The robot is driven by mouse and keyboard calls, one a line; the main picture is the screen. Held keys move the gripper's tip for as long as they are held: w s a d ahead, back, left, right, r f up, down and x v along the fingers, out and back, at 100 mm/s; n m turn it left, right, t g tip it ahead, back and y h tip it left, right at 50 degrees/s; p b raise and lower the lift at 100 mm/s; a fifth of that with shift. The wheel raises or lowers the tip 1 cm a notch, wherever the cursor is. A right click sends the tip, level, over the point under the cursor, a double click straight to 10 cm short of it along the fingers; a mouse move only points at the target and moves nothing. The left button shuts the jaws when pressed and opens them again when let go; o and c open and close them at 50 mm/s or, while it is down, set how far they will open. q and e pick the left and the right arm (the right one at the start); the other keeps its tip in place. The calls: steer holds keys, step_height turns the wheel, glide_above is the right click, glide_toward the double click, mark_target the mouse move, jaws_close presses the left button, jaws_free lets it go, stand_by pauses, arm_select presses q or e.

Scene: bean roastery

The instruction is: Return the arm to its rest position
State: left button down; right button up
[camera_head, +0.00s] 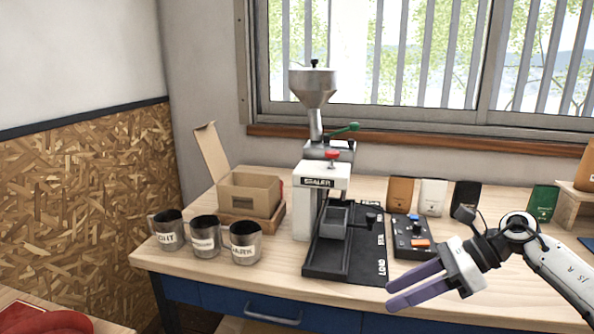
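My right gripper (388,296) comes in from the right side, with its arm reaching over the front right part of the workbench (503,270). Its two purple fingers point left and stand apart, with nothing between them. It is to the right of the black sealer tray (326,259) and in front of the control box (411,243). My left gripper is not in view.
A sealer (318,182) stands mid-bench with a hopper (313,90) behind it. An open cardboard box (250,193) and three labelled metal cups (206,238) are left of it. Several pouches (432,196) stand along the back.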

steer(key=s+a+f+m+t+y, duration=0.2)
steer(key=a+m+t+y, duration=0.15)
steer(key=a+m, duration=0.45)
steer(key=s+a+f+m+t+y, duration=0.25)
steer(key=a+m+t, duration=0.3)
steer(key=m, duration=0.35)
steer(key=s+d+f+m+t+h, duration=0.25)
steer(key=s+f+m+h, duration=0.2)
steer(key=f+m, duration=0.5)
steer(key=s+d+f+m+t+h, duration=0.2)
steer(key=s+d+f+m+h, duration=0.3)
steer(key=m, duration=0.7)
steer(key=s+d+f+m+g+h, duration=0.2)
steer(key=s+f+m+g+h, duration=0.2)
steer(key=s+f+m, duration=0.5)
steer(key=s+f+g, duration=0.2)
steer(key=s+f, duration=0.1)
steer(key=s, duration=0.3)
steer(key=shift+s+f+g, duration=0.25)
steer(key=shift+s+g, duration=0.1)
